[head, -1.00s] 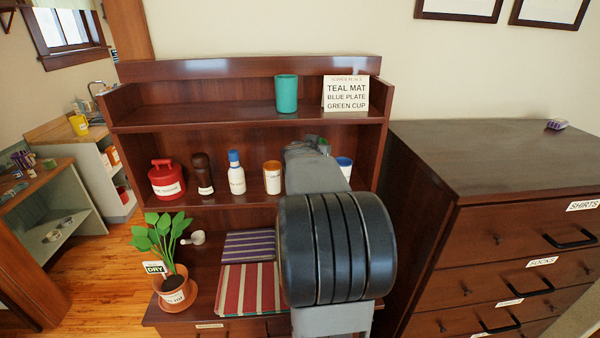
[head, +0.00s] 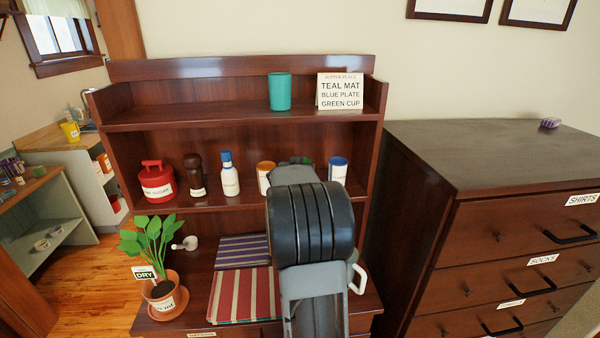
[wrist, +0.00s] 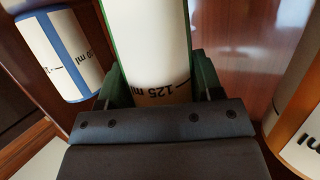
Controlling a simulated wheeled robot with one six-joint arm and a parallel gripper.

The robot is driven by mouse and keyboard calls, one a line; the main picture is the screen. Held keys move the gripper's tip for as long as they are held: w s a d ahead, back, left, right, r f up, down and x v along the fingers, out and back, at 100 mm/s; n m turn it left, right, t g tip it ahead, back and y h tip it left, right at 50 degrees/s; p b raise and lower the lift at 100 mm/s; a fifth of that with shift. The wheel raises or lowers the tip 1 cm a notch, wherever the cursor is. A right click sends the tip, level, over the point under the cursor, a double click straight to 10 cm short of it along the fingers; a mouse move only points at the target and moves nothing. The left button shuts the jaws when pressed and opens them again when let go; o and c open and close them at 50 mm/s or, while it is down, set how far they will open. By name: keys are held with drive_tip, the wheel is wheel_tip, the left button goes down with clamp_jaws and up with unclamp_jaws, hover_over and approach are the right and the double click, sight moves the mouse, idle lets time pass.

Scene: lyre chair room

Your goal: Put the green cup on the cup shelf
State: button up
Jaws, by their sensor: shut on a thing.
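My gripper (wrist: 158,82) is shut on a white-labelled cylinder with green edges, marked "125 ml", which I take for the green cup (wrist: 150,35); it fills the top middle of the wrist view. In the head view my gripper (head: 298,161) is at the middle shelf, and my arm hides most of it and the held cup. I cannot tell whether the cup touches the shelf. A teal cup (head: 280,91) stands upright on the top shelf (head: 190,116). No label naming a cup shelf is readable.
Orange (head: 265,178) and blue-rimmed (head: 338,171) containers flank my gripper closely. A white bottle (head: 229,180), brown bottle (head: 195,181) and red canister (head: 157,188) stand further left. A sign (head: 339,92) occupies the top shelf's right; its left is clear. A white handle (head: 357,277) shows below.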

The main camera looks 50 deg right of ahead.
drive_tip(key=shift+f, duration=0.15)
drive_tip(key=o, duration=1)
